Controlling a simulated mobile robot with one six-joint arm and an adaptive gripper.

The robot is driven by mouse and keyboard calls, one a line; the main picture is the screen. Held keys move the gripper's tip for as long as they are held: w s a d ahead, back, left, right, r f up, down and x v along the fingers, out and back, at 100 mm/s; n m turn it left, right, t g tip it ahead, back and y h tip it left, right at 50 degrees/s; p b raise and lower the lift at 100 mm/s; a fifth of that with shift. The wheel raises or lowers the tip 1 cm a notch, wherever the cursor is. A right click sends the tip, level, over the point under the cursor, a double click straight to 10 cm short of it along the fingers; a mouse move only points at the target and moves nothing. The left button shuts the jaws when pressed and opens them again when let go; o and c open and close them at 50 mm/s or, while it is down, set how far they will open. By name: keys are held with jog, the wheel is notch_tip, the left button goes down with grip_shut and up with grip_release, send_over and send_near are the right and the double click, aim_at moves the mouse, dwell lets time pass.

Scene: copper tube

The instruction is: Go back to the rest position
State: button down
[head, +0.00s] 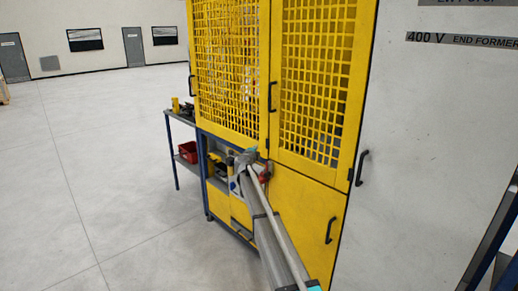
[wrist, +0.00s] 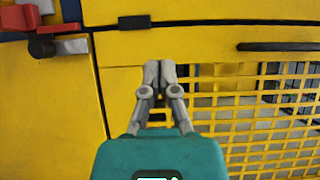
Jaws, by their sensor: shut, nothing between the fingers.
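My gripper (wrist: 159,70) shows in the wrist view with its two grey fingers together and nothing between them. Its fingertips are in front of a plain yellow panel (wrist: 115,85), beside yellow mesh (wrist: 260,125). I cannot tell the exact gap to the panel. In the head view my arm reaches up from the bottom toward the yellow cabinet (head: 262,100).
A black handle (wrist: 280,46) is right of the fingers and a dark knob (wrist: 40,48) is at left. A side table (head: 188,145) with a red bin (head: 188,152) stands left of the cabinet. A white cabinet (head: 430,130) is at right. Open floor (head: 120,170) lies at left.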

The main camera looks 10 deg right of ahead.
jog(key=shift+s, duration=0.1)
dwell(0.3)
jog(key=s+a+f+n+g+y, duration=0.2)
jog(key=s+n+y, duration=0.3)
jog(key=s, duration=0.4)
jog(key=s+a+f+n+g+y+p, duration=0.15)
jog(key=s+n+y, duration=0.25)
jog(key=s+n, duration=0.4)
jog(key=s+a+f+n+g+y, duration=0.2)
jog(key=s+a+f+n+y, duration=0.15)
jog(key=s+n, duration=0.45)
jog(key=s+d+f+g+h, duration=0.2)
jog(key=s+d+f+g, duration=0.1)
jog(key=s, duration=0.9)
jog(key=s+d+f+n+g+h, duration=0.1)
jog(key=s+d+f+g, duration=0.2)
jog(key=s, duration=1)
jog(key=s+d+f+g+h, duration=0.2)
jog(key=s+d+g, duration=0.3)
jog(key=s, duration=0.8)
jog(key=shift+d+f+h+p, duration=0.4)
jog(key=shift+d+f, duration=0.25)
jog(key=shift+d, duration=0.6)
jog(key=shift+w, duration=0.15)
